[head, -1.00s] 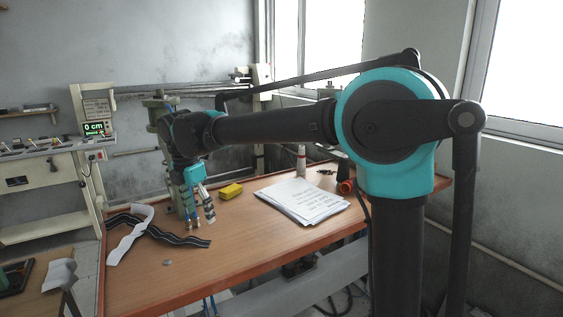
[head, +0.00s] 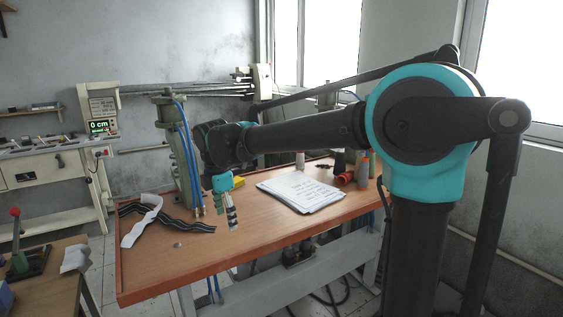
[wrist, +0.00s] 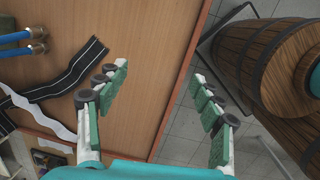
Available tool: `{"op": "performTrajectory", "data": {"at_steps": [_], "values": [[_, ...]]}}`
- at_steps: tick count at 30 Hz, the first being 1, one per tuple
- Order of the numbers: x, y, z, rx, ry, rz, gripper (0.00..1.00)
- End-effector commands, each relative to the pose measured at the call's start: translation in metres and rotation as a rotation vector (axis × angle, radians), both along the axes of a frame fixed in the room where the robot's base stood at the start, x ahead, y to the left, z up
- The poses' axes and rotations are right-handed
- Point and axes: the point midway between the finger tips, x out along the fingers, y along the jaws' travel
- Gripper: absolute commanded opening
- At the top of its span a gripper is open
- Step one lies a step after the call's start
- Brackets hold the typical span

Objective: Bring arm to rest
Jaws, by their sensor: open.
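My gripper (head: 226,204) hangs below my arm's wrist, above the front part of the wooden table (head: 150,275) in the head view. In the wrist view my gripper (wrist: 160,105) has its two green-padded fingers spread wide apart with nothing between them. The table's edge runs between the fingers there, with tabletop on the left and floor on the right. My arm reaches out leftward from the column at the right of the head view.
A green pneumatic cylinder (head: 180,150) with blue hoses stands left of my gripper. A wooden barrel (wrist: 275,60) stands beyond the table edge in the wrist view.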

Motion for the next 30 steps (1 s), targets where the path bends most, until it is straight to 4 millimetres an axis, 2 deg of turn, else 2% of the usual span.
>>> {"op": "performTrajectory", "data": {"at_steps": [1, 5, 8, 13, 17, 21, 25, 30], "values": [[0.003, -0.015, -0.006, 0.012, -0.006, -0.060, 0.67], [0.008, -0.052, -0.021, 0.049, -0.022, -0.236, 0.67], [0.010, -0.089, -0.037, 0.088, -0.038, -0.420, 0.67], [-0.001, -0.176, -0.077, 0.186, -0.078, -0.852, 0.67], [-0.025, -0.238, -0.110, 0.274, -0.109, -1.208, 0.67], [-0.060, -0.294, -0.146, 0.373, -0.142, -1.579, 0.67], [-0.093, -0.329, -0.172, 0.457, -0.165, -1.859, 0.67], [-0.119, -0.349, -0.192, 0.524, -0.181, -2.062, 0.67]]}}
